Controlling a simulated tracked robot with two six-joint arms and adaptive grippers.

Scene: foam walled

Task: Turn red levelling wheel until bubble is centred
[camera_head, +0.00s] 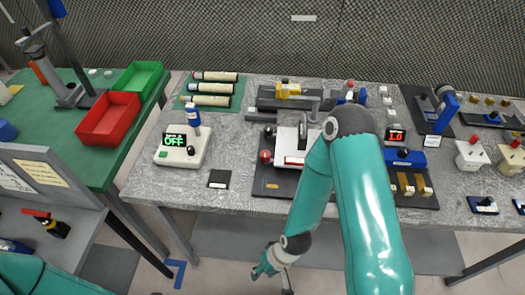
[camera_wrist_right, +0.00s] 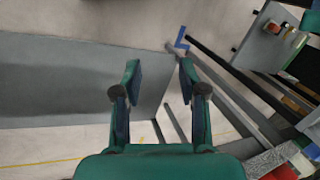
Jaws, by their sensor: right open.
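A small red round part (camera_head: 265,156), possibly the red levelling wheel, shows at the left side of a white-topped device (camera_head: 291,140) on a dark base plate in the middle of the bench. I cannot make out a bubble, and my right arm covers part of this area in the head view. My right gripper (camera_head: 275,272) hangs in front of the bench edge, low and apart from the device. In the right wrist view the right gripper (camera_wrist_right: 160,73) is open and empty, over a grey panel and floor. My left gripper is not in view.
The grey bench (camera_head: 150,182) also bears a white box with a green display (camera_head: 182,148), a small black block (camera_head: 219,179) and several rods at the back. A green table with a red bin (camera_head: 108,119) and green bin (camera_head: 138,77) stands left.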

